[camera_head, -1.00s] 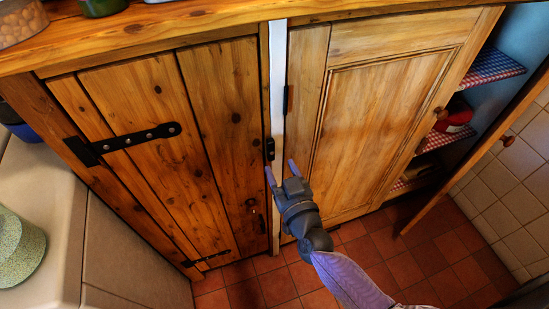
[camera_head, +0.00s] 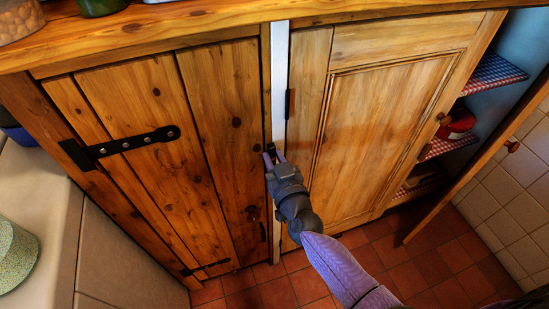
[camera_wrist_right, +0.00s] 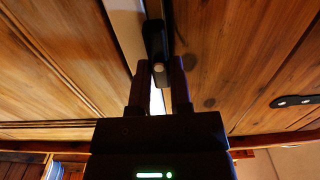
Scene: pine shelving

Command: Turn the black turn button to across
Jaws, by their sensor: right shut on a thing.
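The black turn button (camera_head: 271,148) is at the right edge of the left plank door (camera_head: 222,110), beside a pale upright strip. In the right wrist view the button (camera_wrist_right: 155,42) is a dark, narrow bar with a round light pin. It lies roughly along the door edge, so it looks upright, not across. My right gripper (camera_head: 274,158) is at the button with one finger on each side, shut on it. In the wrist view the fingers (camera_wrist_right: 160,75) flank its near end and hide part of it. My left gripper is not in view.
A paler panelled door (camera_head: 385,120) stands right of the strip (camera_head: 280,70), with a dark upright fitting (camera_head: 290,103) near its edge. Open shelves with checked cloth (camera_head: 495,75) are at the far right. Black strap hinges (camera_head: 130,145) cross the left door. The tiled floor (camera_head: 370,260) is clear.

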